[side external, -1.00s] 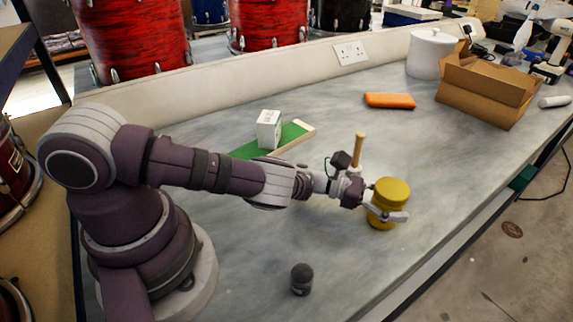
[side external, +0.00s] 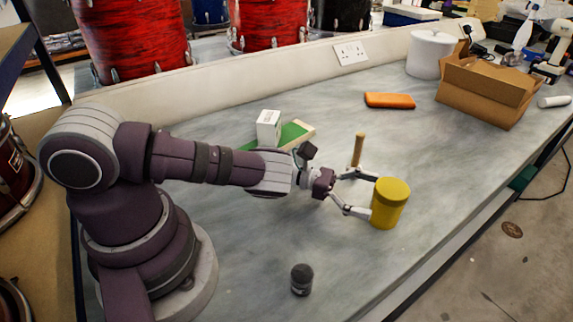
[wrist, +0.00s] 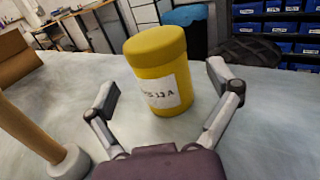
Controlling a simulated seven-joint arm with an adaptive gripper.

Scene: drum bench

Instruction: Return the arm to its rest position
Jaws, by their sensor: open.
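My gripper (side external: 357,192) is open and empty in the side external view, at the end of my arm over the middle of the bench. In the wrist view its two fingers (wrist: 163,95) are spread wide. A yellow lidded canister (side external: 390,205) stands upright on the bench just beyond the fingertips. In the wrist view the canister (wrist: 160,75) stands ahead, between the fingers' lines, with a white label on its side. It looks free of the fingers.
A wooden-handled upright tool (side external: 358,150) stands close behind my gripper. A dark grey cylinder (side external: 301,279) stands in front. A white box (side external: 268,128) and green board (side external: 293,134) lie behind my arm. An orange case (side external: 389,100), cardboard box (side external: 485,90) and white roll (side external: 430,55) are farther back.

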